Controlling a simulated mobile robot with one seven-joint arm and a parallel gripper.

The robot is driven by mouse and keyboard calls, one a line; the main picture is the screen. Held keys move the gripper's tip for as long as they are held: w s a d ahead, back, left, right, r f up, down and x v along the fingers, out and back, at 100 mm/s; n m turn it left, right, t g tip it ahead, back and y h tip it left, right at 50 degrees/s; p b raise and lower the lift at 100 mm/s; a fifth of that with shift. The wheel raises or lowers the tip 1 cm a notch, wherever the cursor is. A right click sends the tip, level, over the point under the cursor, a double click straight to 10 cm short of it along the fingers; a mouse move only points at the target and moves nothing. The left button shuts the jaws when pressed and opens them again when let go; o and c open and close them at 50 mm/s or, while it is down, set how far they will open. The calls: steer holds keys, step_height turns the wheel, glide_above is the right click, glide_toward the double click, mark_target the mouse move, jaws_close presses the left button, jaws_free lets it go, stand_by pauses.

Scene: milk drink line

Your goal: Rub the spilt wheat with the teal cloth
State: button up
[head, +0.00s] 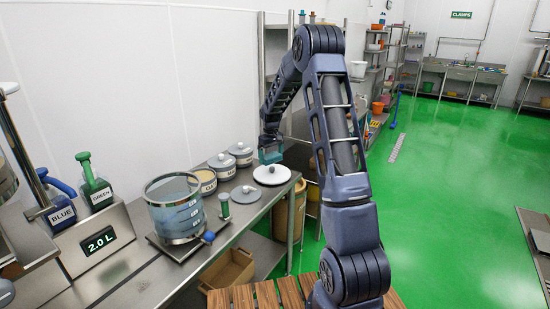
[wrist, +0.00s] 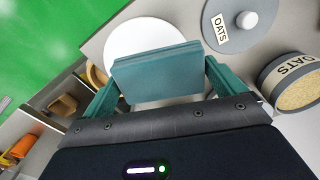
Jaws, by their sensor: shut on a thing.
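My gripper (wrist: 160,82) is shut on the teal cloth (wrist: 158,72), which looks like a thick folded pad between the teal fingers. In the head view, my gripper (head: 270,152) holds the cloth just above a white round plate or lid (head: 272,176) at the bench's far end. The plate also shows behind the cloth in the wrist view (wrist: 140,35); the cloth hides part of it. I cannot make out spilt wheat in either view; it may be hidden or too small to tell.
The grey oats lid (head: 245,194) lies beside the plate, and the open oats pot (head: 205,182) and lidded pots stand along the wall. A glass vessel (head: 174,208) stands nearer on the steel bench (head: 250,213). Green floor (head: 440,200) lies open to the right.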

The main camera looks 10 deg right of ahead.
steer(key=s+a+r+n, duration=0.3)
steer(key=a, duration=0.5)
steer(key=s+a+r+n, duration=0.3)
steer(key=a, duration=0.5)
steer(key=s+a+r+n, duration=0.3)
steer(key=a+n, duration=0.1)
steer(key=a, duration=0.5)
steer(key=s+a+r+n, duration=0.6)
steer(key=s+a, duration=0.4)
steer(key=a, duration=0.2)
steer(key=n, duration=1.5)
glide_above(147, 288)
step_height(147, 288, down, 18)
steer(key=shift+f, duration=3.75)
steer(key=shift+w+a+f, duration=0.3)
steer(key=shift+w+f, duration=0.05)
steer(key=shift+f, duration=0.2)
steer(key=shift+w+a+f, duration=0.1)
steer(key=shift+w+a, duration=1.05)
steer(key=shift+s+d, duration=1.3)
steer(key=shift+d, duration=0.05)
steer(key=shift+s+d+r, duration=0.1)
steer(key=shift+r, duration=0.1)
step_height(147, 288, up, 8)
steer(key=shift+f, duration=0.2)
